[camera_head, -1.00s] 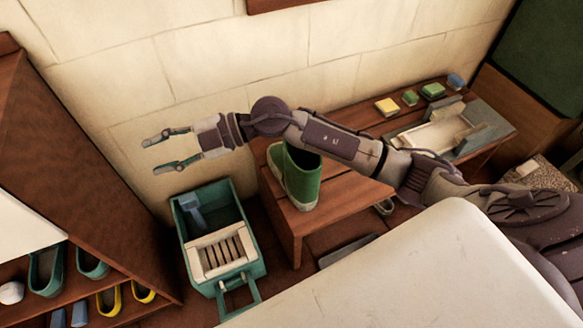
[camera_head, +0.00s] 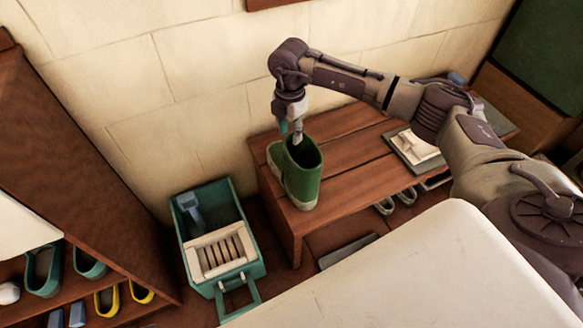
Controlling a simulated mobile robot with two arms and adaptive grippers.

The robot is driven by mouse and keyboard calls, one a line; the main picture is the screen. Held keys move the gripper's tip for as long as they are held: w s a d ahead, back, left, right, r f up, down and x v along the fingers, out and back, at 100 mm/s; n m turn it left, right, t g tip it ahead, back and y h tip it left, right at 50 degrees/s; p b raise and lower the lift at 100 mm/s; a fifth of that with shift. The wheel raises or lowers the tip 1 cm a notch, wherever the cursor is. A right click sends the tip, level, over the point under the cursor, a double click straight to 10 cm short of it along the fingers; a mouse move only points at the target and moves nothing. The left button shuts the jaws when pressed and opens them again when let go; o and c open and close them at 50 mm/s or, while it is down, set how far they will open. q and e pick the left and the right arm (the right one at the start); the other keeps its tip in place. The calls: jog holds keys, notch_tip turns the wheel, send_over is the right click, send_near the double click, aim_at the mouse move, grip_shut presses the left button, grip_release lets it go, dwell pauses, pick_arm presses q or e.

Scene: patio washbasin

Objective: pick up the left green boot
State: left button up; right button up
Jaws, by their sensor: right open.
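A green boot (camera_head: 306,178) with a pale sole stands upright near the left end of the wooden bench (camera_head: 355,185). Its dark opening faces up. A second green and pale shape shows close against its left side; I cannot tell clearly whether it is a separate boot. My right gripper (camera_head: 291,132) points down just over the boot's back upper edge, open. One fingertip overlaps the rim in the picture; I cannot tell whether it touches. My left gripper is not in view.
A teal crate (camera_head: 256,268) with a slatted pale insert and a blue item stands on the floor left of the bench. A shoe rack (camera_head: 75,180) is at far left. A white surface (camera_head: 420,270) fills the front. Grey shoes sit under the bench.

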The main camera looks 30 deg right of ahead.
aim_at(288, 145)
jog(key=shift+w+a+f+b, duration=0.15)
jog(key=shift+f+b, duration=0.15)
jog(key=shift+f, duration=1.25)
jog(key=shift+w+a+f+b, duration=0.1)
jog(key=shift+f+b, duration=0.2)
jog(key=shift+f, duration=1.2)
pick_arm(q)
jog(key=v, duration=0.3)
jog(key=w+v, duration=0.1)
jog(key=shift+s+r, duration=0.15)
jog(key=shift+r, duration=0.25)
pick_arm(e)
grip_shut()
jog(key=shift+r, duration=0.1)
